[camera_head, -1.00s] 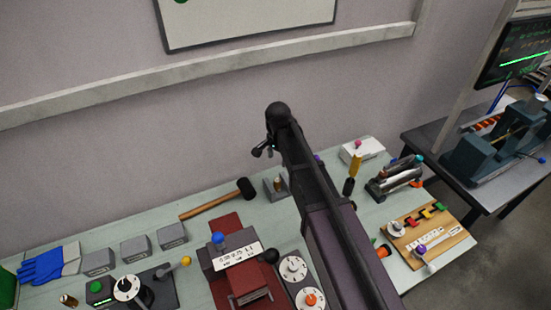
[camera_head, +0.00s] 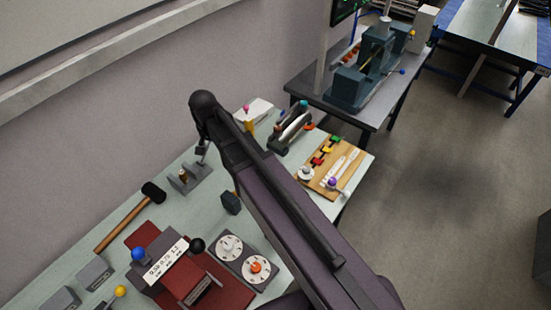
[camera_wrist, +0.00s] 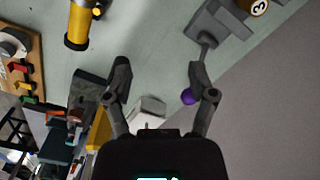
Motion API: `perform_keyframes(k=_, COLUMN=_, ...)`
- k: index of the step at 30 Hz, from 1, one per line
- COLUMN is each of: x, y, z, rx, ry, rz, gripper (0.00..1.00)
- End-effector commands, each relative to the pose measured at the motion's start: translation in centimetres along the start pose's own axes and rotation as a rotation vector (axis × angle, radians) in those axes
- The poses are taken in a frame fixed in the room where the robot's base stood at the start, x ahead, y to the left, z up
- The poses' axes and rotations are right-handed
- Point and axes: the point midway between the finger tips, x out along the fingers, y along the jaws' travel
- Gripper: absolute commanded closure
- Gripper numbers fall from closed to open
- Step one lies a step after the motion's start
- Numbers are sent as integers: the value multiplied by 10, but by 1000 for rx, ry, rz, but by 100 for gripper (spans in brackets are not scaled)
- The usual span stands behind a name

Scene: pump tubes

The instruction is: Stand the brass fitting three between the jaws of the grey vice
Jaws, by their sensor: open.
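The brass fitting three (camera_wrist: 254,5) shows its numbered top at the upper right of the wrist view, cut by the frame edge. In the head view the brass fitting (camera_head: 183,176) is small and looks upright between the jaws of the grey vice (camera_head: 196,170). The vice also shows in the wrist view (camera_wrist: 221,22), only in part, so contact between fitting and jaws cannot be told. My gripper (camera_wrist: 158,72) is open and empty, its fingers wide apart with bare bench between them.
A yellow cylinder (camera_wrist: 77,28) stands left of my gripper in the wrist view. A purple ball (camera_wrist: 188,97) shows beside the right finger. In the head view a mallet (camera_head: 130,216), a red base (camera_head: 215,278), dials (camera_head: 229,247) and a wooden board (camera_head: 335,168) occupy the bench.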

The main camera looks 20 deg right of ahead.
Motion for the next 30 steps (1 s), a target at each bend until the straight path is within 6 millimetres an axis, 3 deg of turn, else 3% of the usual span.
perform_keyframes(k=1, x=0, y=25, z=4, rx=-20, ry=0, rz=0, gripper=27)
perform_keyframes(k=6, x=0, y=86, z=9, rx=-116, ry=0, rz=1, gripper=27)
perform_keyframes(k=15, x=0, y=176, z=28, rx=-271, ry=-1, rz=1, gripper=27)
perform_keyframes(k=21, x=0, y=201, z=36, rx=-327, ry=-1, rz=1, gripper=27)
perform_keyframes(k=30, x=0, y=205, z=36, rx=-337, ry=-1, rz=2, gripper=27)
